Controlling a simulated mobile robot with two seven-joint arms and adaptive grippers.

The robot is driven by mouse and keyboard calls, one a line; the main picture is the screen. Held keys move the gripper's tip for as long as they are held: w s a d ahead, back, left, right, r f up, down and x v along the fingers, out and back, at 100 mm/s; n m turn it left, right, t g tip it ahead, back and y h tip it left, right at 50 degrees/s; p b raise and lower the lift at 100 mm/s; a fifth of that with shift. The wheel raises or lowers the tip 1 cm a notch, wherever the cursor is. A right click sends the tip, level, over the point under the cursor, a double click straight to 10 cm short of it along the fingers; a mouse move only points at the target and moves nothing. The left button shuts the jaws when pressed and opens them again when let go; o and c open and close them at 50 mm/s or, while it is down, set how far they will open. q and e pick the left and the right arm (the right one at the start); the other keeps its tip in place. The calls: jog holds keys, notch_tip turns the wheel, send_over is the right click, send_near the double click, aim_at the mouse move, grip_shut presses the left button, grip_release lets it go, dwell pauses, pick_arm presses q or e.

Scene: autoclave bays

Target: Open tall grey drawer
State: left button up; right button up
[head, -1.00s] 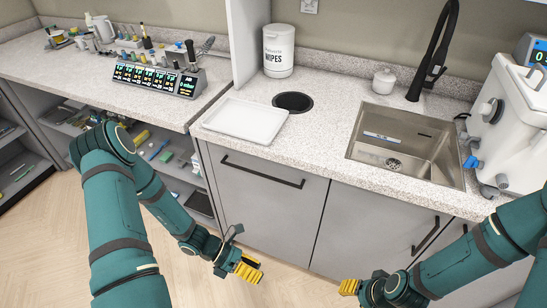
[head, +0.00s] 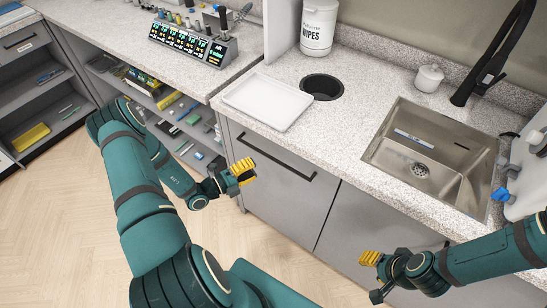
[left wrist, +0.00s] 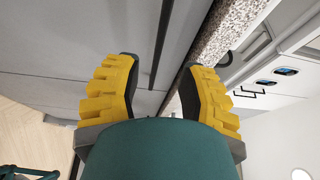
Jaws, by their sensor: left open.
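The tall grey drawer (head: 270,185) is the plain grey front under the counter, and it is closed. Its long black bar handle (head: 275,157) runs near its top edge. My left gripper (head: 245,171) is open and empty, in front of the drawer's left part, near the handle's left end. In the left wrist view the handle (left wrist: 161,45) shows between the two yellow fingers, beyond their tips; I see no contact. My right gripper (head: 369,258) is in front of the grey front to the right; I cannot tell its opening.
A white tray (head: 267,102) lies on the speckled counter above the drawer, beside a round dark opening (head: 322,87). A steel sink (head: 425,160) is to the right. Open shelves (head: 175,115) with several items stand left of the drawer. The wooden floor in front is clear.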

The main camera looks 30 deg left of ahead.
aim_at(271, 159)
pick_arm(q)
jog(key=x, duration=0.8)
jog(key=shift+w+d, duration=0.2)
jog(key=shift+w, duration=0.15)
grip_shut()
